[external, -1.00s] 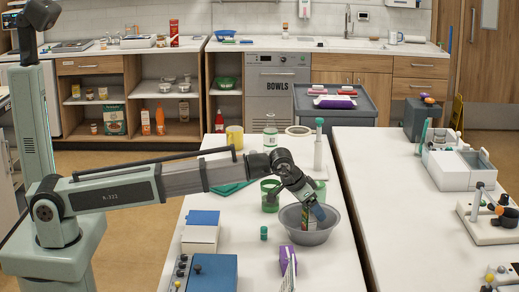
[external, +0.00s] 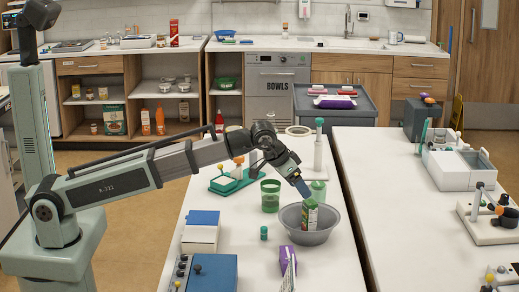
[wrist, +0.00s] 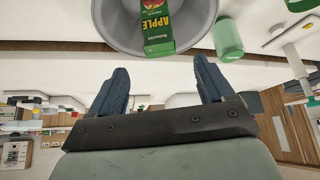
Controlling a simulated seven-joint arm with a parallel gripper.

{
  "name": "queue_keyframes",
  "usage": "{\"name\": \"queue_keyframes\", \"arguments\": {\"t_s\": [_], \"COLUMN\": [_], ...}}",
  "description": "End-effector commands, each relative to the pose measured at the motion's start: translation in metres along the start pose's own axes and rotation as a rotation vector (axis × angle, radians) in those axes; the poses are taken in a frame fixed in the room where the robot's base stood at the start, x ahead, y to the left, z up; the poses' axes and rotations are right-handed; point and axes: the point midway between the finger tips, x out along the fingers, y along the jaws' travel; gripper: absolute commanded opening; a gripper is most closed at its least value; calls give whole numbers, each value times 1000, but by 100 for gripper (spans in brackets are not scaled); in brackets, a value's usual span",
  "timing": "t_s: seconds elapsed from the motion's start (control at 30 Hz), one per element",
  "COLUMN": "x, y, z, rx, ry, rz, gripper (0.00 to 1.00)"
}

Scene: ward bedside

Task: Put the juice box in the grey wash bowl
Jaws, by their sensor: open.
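The grey wash bowl (external: 324,232) stands on the white table in the external view. The juice box (external: 309,214), green with a fruit picture, stands inside the bowl and pokes above its rim. In the wrist view the juice box (wrist: 155,26) shows the word APPLE, inside the grey bowl (wrist: 196,22). My gripper (external: 305,193) is above the bowl, just over the box. In the wrist view my gripper (wrist: 152,88) has its two blue fingers wide apart with nothing between them, clear of the box.
Near the bowl are a green tumbler (external: 270,197), a small green-capped jar (external: 264,233), a purple box (external: 287,259) and a clear green-tinted container (external: 318,190). A blue-topped box (external: 202,230) stands at left. The table right of the bowl is clear.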

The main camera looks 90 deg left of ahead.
Motion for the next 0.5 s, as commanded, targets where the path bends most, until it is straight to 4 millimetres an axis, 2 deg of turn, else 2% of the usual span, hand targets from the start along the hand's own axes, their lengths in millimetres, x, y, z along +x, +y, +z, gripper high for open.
{"name": "queue_keyframes", "arguments": {"t_s": [0.2,0.5], "x": [-16,-18], "y": [0,0], "z": [0,0], "rx": [0,0], "ry": [1,0], "rz": [0,0], "gripper": [81,81]}}
